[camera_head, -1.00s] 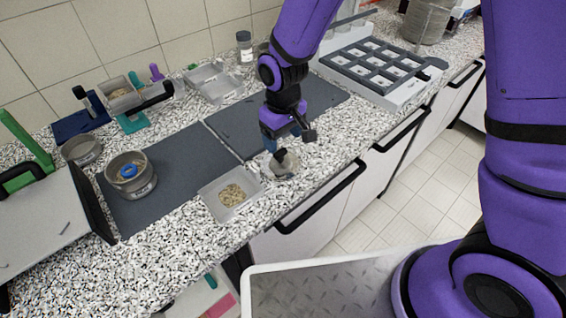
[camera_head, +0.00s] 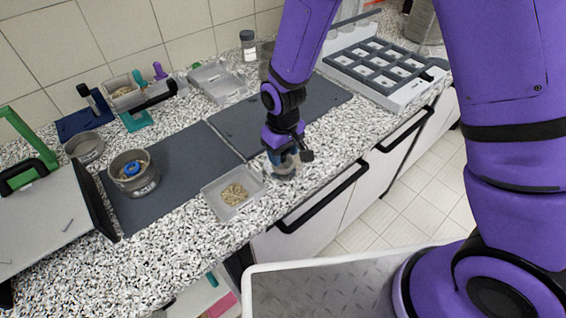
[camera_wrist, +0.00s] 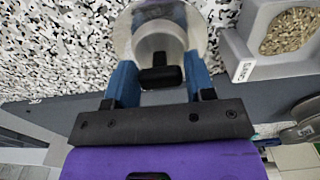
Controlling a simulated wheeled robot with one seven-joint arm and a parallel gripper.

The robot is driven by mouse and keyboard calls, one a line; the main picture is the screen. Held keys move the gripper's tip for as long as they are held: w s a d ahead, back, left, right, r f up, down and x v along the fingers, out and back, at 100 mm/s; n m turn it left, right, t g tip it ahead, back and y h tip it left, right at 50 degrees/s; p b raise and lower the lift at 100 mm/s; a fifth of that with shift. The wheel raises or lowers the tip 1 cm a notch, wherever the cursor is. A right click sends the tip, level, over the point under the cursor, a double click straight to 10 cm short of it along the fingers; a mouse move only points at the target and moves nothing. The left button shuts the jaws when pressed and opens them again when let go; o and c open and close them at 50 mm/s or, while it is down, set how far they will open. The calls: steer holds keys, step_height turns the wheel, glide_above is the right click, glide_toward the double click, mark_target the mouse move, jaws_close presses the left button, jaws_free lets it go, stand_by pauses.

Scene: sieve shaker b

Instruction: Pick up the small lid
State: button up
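The small lid is a pale round disc with a black knob; it lies on the speckled counter under my gripper, right of the tray with grains. In the head view only the edge of the lid (camera_head: 284,175) shows below my gripper (camera_head: 281,163). In the wrist view the lid (camera_wrist: 158,42) is near the top centre, with its black knob between my two blue fingers. My gripper (camera_wrist: 160,82) is open there, one finger on each side of the knob, with visible gaps. Whether the fingertips touch the disc cannot be told.
The clear tray with grains (camera_head: 211,203) stands close left of the lid. Dark mats (camera_head: 177,180) lie behind. A sieve pan with a blue ring (camera_head: 134,181) stands on the left mat. A rack (camera_head: 403,93) is at the back right. The counter's front edge is close.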

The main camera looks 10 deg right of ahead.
steer(key=c, duration=0.6)
steer(key=shift+r, duration=0.1)
